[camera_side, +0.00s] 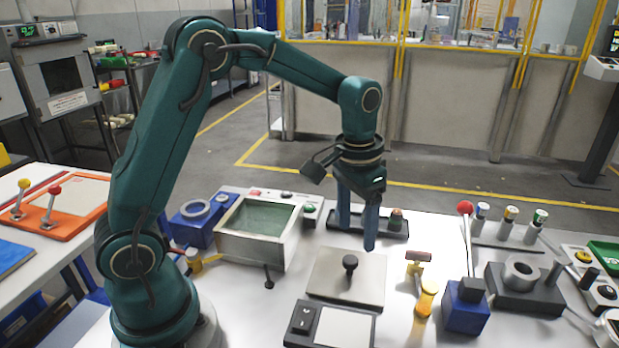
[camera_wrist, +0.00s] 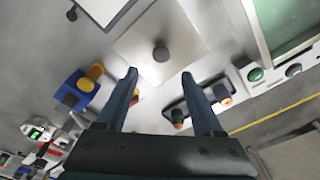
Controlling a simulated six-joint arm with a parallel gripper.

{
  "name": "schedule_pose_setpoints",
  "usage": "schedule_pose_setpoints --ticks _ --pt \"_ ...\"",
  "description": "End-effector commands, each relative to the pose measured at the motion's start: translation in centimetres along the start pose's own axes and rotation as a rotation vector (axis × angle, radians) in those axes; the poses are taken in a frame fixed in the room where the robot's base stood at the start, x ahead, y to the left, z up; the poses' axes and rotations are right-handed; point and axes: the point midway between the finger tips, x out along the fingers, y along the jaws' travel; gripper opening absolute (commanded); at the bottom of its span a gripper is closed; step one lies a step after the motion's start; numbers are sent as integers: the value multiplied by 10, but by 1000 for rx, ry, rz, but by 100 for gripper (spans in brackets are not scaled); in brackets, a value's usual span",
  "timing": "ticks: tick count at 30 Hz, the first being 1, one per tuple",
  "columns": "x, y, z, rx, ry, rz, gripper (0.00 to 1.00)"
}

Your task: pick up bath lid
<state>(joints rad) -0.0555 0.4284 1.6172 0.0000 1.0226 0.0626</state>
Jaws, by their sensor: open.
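The bath lid (camera_side: 325,280) is a flat, square metal plate with a round black knob (camera_side: 350,262) in its middle. My gripper (camera_side: 356,238) points down above the table, behind and above the knob in the side view. Its two fingers (camera_wrist: 159,75) are apart with nothing between them.
A switch box with a pale plate (camera_side: 345,328) is in front of the lid. A yellow-handled piece (camera_side: 426,298) and a blue block (camera_side: 466,315) stand to its right.

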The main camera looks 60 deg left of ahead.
Motion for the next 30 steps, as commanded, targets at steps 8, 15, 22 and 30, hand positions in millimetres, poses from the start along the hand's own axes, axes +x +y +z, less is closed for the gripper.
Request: schedule_pose_setpoints --ticks 8,15,22,30 --pt "34 -2 7 -7 -78 5 69" --pt "64 -2 10 -8 -77 5 69" --pt "76 -2 10 -8 -72 4 69" --pt "75 -2 10 -8 -72 4 38"
